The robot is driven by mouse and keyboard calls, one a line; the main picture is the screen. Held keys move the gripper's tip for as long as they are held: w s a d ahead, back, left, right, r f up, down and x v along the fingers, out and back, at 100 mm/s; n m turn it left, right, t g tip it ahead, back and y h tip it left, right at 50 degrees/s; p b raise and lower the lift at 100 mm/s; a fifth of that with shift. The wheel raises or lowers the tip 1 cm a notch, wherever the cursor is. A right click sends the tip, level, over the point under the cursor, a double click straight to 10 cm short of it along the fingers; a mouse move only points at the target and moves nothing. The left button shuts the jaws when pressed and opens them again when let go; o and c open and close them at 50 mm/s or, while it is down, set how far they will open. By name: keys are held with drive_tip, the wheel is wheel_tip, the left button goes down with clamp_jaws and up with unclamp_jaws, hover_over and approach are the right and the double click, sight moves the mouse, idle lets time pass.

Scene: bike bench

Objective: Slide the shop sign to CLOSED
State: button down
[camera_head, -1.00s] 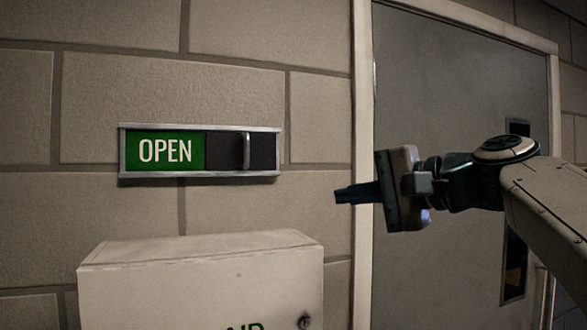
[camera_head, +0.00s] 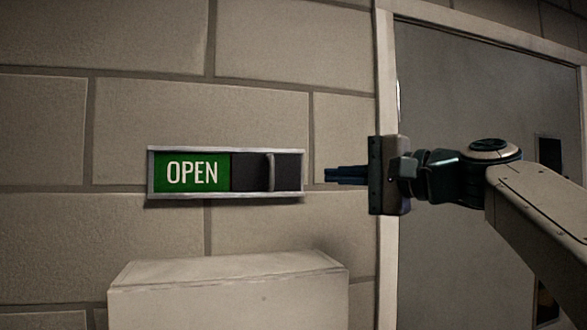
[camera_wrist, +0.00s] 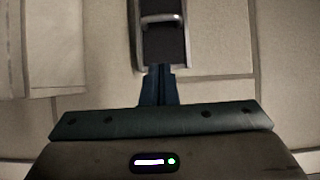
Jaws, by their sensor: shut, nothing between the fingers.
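The shop sign (camera_head: 226,196) is a silver-framed strip on the block wall. Its green panel (camera_head: 192,171) at the left reads OPEN, with a dark slider part to its right.
A pale box (camera_head: 228,290) is on the wall below the sign, with its top under the sign's level. A grey door (camera_head: 470,90) in a light frame (camera_head: 387,60) stands behind my arm at the right. The wall left of the sign is clear.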

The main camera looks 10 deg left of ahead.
sight(270, 173)
drive_tip(key=a+p, duration=0.2)
drive_tip(key=a, duration=0.6)
drive_tip(key=shift+w+p, duration=0.35)
drive_tip(key=shift+a, duration=0.1)
